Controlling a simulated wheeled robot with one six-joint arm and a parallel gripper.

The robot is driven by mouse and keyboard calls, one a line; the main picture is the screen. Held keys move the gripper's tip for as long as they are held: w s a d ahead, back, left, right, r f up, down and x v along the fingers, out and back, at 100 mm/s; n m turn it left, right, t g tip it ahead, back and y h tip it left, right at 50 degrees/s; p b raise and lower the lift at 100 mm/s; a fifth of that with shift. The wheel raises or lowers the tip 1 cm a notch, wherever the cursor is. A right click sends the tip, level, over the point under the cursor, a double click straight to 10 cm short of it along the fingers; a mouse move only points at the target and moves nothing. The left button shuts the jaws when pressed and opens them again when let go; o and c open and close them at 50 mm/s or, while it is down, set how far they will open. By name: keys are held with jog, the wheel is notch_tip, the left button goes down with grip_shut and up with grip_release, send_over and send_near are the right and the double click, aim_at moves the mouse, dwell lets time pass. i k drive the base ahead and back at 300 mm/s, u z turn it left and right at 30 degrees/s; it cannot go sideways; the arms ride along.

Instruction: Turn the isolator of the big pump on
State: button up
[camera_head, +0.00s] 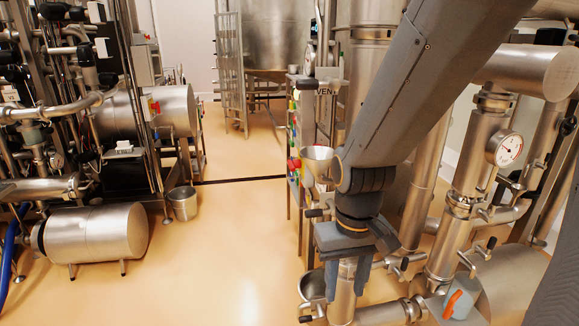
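A small box with a red knob on a yellow plate (154,107), which looks like an isolator switch, is mounted at the front of the larger steel pump body (178,110) at left. Its knob position is too small to read. A smaller steel motor or pump body (97,233) lies on the floor below it. My gripper (347,284) hangs at centre right, pointing down. Its two fingers are apart, with a steel pipe seen between them and nothing visibly held. It is well to the right of the red and yellow switch, apart from it.
A steel bucket (183,204) stands near the left pumps. A panel with coloured buttons (294,150), a funnel (318,162) and a pressure gauge (505,148) are around my arm. An orange handle (453,303) is at bottom right. The middle floor (225,255) is clear.

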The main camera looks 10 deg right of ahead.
aim_at(295, 164)
jog(key=z, duration=0.1)
jog(key=k, duration=1)
jog(key=u, duration=1.25)
jog(key=i, duration=1.55)
jog(key=z, duration=1.05)
jog(key=i, duration=0.65)
jog(key=z, duration=0.85)
jog(key=i, duration=0.6)
jog(key=z, duration=0.05)
